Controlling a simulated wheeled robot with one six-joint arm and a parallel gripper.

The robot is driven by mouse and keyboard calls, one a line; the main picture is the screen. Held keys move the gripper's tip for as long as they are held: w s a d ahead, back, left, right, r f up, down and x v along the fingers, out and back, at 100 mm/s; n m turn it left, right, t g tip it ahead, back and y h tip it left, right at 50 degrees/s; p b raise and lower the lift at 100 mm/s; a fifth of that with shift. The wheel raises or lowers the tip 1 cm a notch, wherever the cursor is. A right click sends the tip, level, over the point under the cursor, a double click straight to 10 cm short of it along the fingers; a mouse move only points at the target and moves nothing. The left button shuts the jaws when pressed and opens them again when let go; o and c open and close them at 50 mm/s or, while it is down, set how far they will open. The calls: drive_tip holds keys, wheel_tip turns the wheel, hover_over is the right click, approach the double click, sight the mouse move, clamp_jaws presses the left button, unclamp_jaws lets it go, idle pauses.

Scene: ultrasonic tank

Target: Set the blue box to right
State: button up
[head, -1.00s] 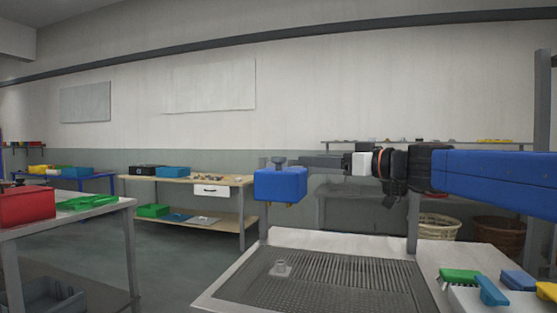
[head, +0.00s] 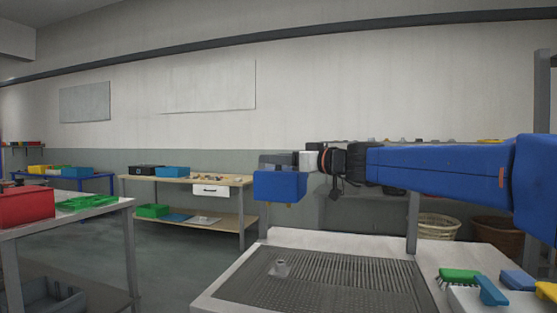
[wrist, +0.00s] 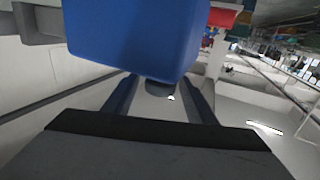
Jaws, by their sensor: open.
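The blue box (head: 280,186) stands at the back edge of the bench, by a grey post, with small brass fittings below it. In the wrist view the blue box (wrist: 135,35) fills the upper middle. A dark grey knob (wrist: 160,88) protrudes from it. My gripper (head: 278,161) is at the top of the box in the head view, its fingers hiding the knob there. In the wrist view my gripper (wrist: 161,92) is open, with one finger on each side of the knob. I cannot tell whether the fingers touch it, or which way the knob points.
Below is a bench (head: 245,276) with a ribbed, perforated metal panel and a small metal piece (head: 280,267). A green brush (head: 459,275) and blue items lie at the right. A table with a red box (head: 24,205) stands at the left. Open floor lies between.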

clamp_jaws()
drive_tip(key=s+d, duration=0.3)
drive_tip(key=d, duration=1)
drive_tip(key=s+d, duration=0.4)
drive_tip(key=d, duration=0.9)
drive_tip(key=shift+d, duration=0.15)
unclamp_jaws()
drive_tip(key=shift+d, duration=0.2)
drive_tip(key=shift+s+d, duration=0.1)
drive_tip(key=shift+s, duration=0.05)
drive_tip(key=v, duration=1.7)
drive_tip(key=shift+s, duration=0.15)
